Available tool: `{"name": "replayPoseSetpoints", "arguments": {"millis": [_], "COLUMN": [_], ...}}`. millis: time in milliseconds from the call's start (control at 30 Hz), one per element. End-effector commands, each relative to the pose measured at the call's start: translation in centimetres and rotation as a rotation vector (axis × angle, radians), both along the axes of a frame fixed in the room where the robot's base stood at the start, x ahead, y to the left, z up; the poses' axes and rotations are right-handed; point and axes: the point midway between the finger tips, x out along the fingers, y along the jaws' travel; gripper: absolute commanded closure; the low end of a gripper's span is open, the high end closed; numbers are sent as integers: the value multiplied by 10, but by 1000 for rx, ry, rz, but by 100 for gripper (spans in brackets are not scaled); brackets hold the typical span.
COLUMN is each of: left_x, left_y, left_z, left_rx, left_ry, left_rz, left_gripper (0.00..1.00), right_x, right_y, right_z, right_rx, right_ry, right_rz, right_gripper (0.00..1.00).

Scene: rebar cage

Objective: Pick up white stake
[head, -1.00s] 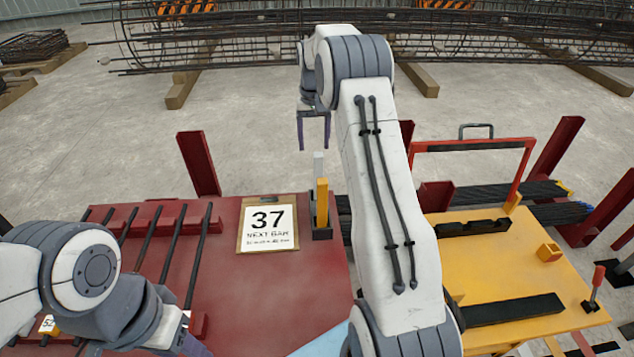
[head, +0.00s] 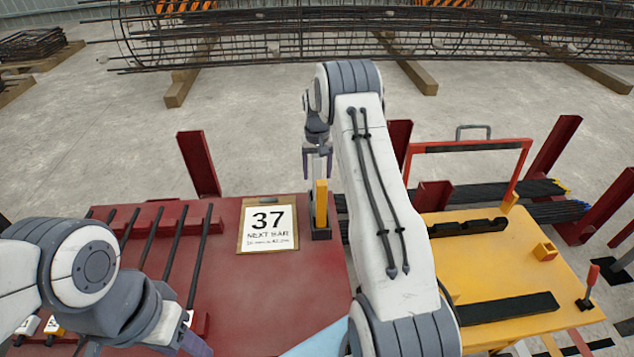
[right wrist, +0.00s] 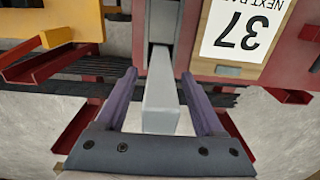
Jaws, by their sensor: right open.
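In the right wrist view, the white stake (right wrist: 161,95) lies between the two purple fingers (right wrist: 158,78), with a visible gap on each side. My left gripper (head: 190,338) is low at the left over the red table; its fingers are too cut off and blurred to read.
A sign card reading 37 (head: 268,225) lies left of the holder on the red table (head: 250,300). Dark bars (head: 150,240) rest on a rack at left. A yellow bench (head: 500,262) with a red-framed tool stands at right. Red posts (head: 198,163) rise behind the table.

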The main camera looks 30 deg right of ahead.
Motion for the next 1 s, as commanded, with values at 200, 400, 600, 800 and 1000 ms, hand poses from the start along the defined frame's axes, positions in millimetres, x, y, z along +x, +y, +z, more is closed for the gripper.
{"name": "replayPoseSetpoints", "arguments": {"millis": [200,400,600,800,1000], "left_x": [0,0,0,0,0], "left_y": [0,0,0,0,0], "left_z": [0,0,0,0,0], "left_rx": [0,0,0,0,0], "left_ry": [0,0,0,0,0], "left_rz": [0,0,0,0,0], "left_gripper": [50,50,50,50,50], "right_x": [0,0,0,0,0], "right_y": [0,0,0,0,0], "right_z": [0,0,0,1,1], "right_rx": [0,0,0,0,0], "right_ry": [0,0,0,0,-1], "right_rz": [0,0,0,0,0], "right_gripper": [61,100,100,100,100]}}
